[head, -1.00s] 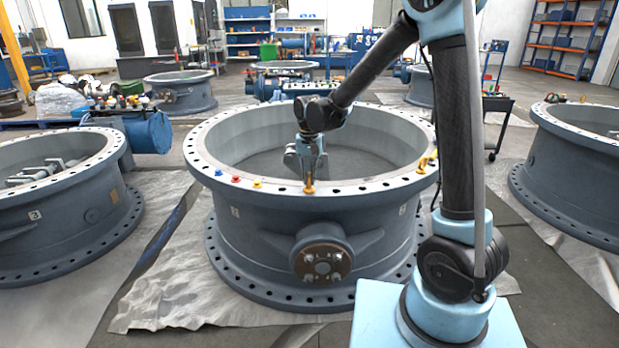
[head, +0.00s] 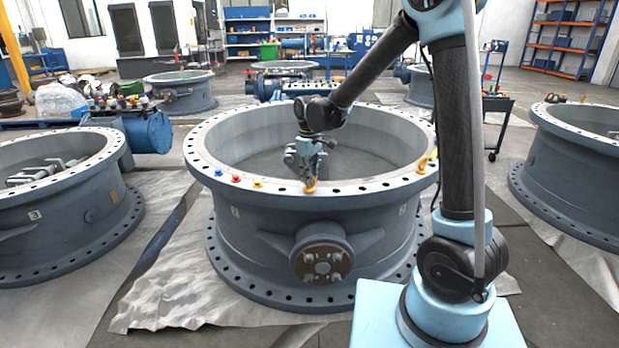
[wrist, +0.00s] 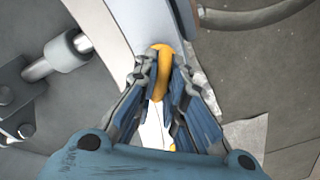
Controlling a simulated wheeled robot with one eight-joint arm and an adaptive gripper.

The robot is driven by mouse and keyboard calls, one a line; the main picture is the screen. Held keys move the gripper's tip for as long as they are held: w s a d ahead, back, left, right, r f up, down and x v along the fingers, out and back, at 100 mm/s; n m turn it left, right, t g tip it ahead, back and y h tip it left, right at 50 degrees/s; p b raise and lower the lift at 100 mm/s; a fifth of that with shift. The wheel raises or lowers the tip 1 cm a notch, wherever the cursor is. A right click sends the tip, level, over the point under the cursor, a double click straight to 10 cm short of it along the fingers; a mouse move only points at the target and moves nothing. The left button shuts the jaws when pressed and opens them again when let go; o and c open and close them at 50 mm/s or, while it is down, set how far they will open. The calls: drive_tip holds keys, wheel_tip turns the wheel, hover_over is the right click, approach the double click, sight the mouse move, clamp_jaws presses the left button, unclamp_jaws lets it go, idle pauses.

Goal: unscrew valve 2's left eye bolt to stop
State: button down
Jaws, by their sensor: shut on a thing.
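Valve 2 (head: 270,215) is the large grey ring body in the middle of the head view, with a flat drilled top flange. The left eye bolt (head: 310,189), yellow-orange, stands on the near part of this flange. My gripper (head: 309,180) points down from above and is shut on it. In the wrist view the yellow eye (wrist: 162,75) shows between the two fingers of my gripper (wrist: 163,85); its shank and thread are hidden. Another yellow eye bolt (head: 424,164) is on the flange at the right.
Small blue (head: 218,172), red (head: 236,178) and yellow (head: 258,183) pieces sit on the flange left of my gripper. Valve 3 (head: 60,220) stands at the left and another valve (head: 570,170) at the right. The valve's inside is open below my wrist.

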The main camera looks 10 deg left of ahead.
drive_tip(key=n, duration=0.7)
drive_tip(key=shift+w+d, duration=0.1)
drive_tip(key=shift+w, duration=0.05)
drive_tip(key=n, duration=0.7)
drive_tip(key=shift+n, duration=0.3)
drive_tip(key=n, duration=0.3)
drive_tip(key=shift+n, duration=0.3)
drive_tip(key=n, duration=0.3)
drive_tip(key=shift+n, duration=0.4)
drive_tip(key=n, duration=0.6)
drive_tip(key=shift+n, duration=0.4)
drive_tip(key=c, duration=1.7)
unclamp_jaws()
